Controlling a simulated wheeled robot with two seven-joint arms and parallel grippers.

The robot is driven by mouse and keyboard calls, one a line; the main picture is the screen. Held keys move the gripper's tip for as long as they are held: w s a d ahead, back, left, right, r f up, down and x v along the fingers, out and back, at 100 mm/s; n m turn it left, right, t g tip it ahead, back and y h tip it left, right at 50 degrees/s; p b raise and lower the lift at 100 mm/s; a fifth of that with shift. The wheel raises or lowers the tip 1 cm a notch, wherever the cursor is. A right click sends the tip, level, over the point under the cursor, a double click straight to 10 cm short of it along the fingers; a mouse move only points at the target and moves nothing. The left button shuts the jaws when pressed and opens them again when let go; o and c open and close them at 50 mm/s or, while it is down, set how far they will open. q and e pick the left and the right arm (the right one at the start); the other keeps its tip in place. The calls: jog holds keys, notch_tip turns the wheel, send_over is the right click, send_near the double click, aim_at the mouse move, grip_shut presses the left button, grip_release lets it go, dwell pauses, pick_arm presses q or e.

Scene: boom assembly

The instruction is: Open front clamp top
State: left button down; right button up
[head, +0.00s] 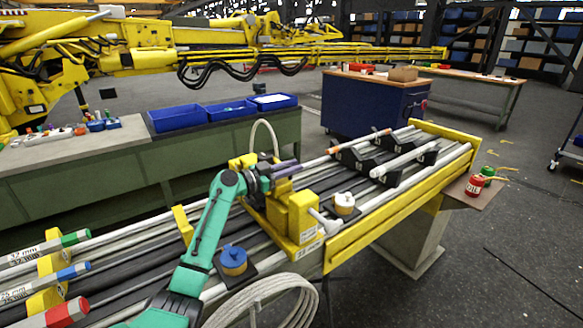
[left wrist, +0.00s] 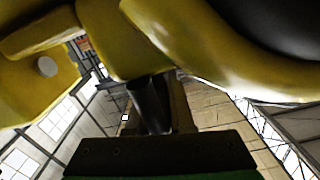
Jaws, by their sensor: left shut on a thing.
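The yellow front clamp (head: 297,216) stands across the rails of the yellow bench, with a silver T-shaped handle on its right side. A yellow upper part (head: 243,161) shows behind my left gripper; I take it for part of the clamp top. My left gripper (head: 283,170), on the teal arm, is at the clamp's upper side, shut on a part there. In the left wrist view, a dark round bar (left wrist: 150,103) stands just past the gripper body, with yellow clamp parts (left wrist: 185,40) above it. The fingertips and exact grip are hidden. My right gripper is not in view.
A coiled pale hose (head: 270,305) lies at the front. Tubes with coloured ends lie at left. Red and green cans (head: 474,186) stand at the right end.

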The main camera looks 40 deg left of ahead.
pick_arm(q)
jog(key=shift+r, duration=0.2)
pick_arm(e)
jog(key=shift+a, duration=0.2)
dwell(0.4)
pick_arm(q)
jog(key=shift+a, duration=0.1)
